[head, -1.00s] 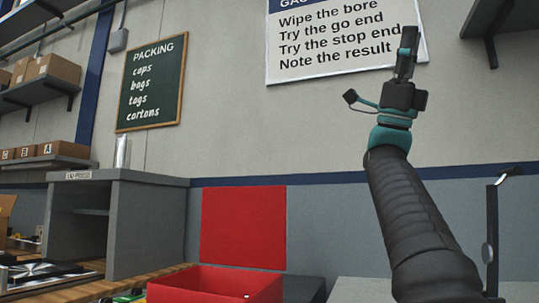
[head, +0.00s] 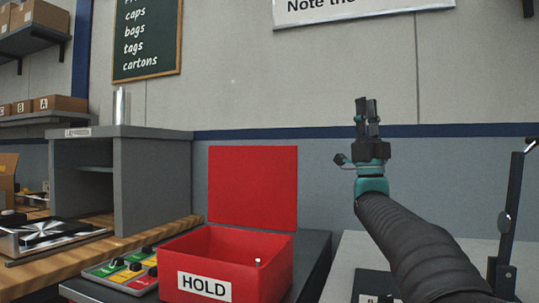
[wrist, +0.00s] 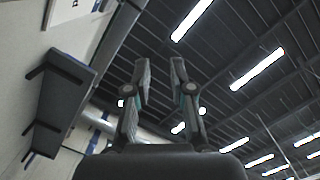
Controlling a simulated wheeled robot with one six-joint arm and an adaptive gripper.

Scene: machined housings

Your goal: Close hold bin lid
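The red hold bin (head: 220,262) stands on a dark surface at the lower middle of the head view, with a white HOLD label on its front. Its red lid (head: 252,188) stands upright at the back, so the bin is open. A small pale peg or knob shows at the bin's right side. My gripper (head: 367,102) is raised to the right of the lid, pointing up, away from bin and lid. In the wrist view my gripper (wrist: 160,75) has its two fingers apart with nothing between them; only ceiling and wall lie beyond.
A tray with coloured blocks (head: 125,270) lies left of the bin. A dark upright stand (head: 508,220) is at the far right.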

